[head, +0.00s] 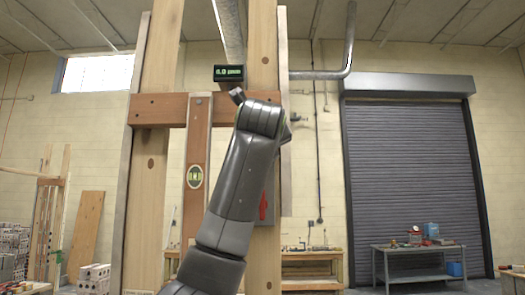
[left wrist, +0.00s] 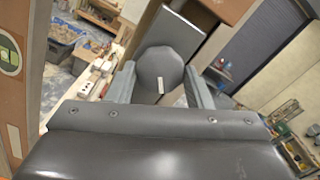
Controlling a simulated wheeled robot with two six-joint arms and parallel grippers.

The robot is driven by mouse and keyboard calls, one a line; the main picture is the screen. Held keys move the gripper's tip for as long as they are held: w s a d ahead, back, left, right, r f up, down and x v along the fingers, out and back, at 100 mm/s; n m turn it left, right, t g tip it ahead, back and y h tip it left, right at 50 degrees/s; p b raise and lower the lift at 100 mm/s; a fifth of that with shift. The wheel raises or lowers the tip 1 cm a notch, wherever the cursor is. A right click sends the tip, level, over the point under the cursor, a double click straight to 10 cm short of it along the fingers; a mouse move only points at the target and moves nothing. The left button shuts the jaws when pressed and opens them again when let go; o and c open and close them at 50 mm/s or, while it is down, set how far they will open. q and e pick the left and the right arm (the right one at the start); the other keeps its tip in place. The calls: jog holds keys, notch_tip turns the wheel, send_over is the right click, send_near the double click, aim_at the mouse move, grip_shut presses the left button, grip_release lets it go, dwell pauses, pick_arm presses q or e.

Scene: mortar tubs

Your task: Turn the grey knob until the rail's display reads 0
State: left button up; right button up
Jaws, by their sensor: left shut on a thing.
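The grey knob (left wrist: 160,66) is many-sided and has a short white mark near its lower edge in the left wrist view. My left gripper (left wrist: 160,80) has one finger on each side of it and is shut on it. In the head view my left arm (head: 235,190) rises in front of the right post and hides the knob. The wooden rail (head: 160,108) runs across the two posts. The small dark display (head: 228,73) stands above the rail with green digits that look like 6.0, too small to be sure. My right gripper is not in view.
A brown spirit level (head: 199,140) hangs upright below the rail, left of my arm. Wooden posts (head: 152,200) stand close ahead. A workbench (head: 310,257) stands behind them, and a metal table (head: 420,248) stands by the grey roller door (head: 410,170).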

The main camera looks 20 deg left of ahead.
pick_arm(q)
jog(key=shift+w+f, duration=0.1)
jog(key=shift+f, duration=0.2)
jog(key=o, duration=0.6)
jog(key=shift+c, duration=0.2)
jog(key=o, duration=0.4)
jog(key=shift+r, duration=0.2)
jog(key=shift+o, duration=0.2)
jog(key=b+v, duration=0.8)
jog(key=v, duration=0.9)
jog(key=shift+s+d+b, duration=0.15)
jog(key=shift+s+b, duration=0.15)
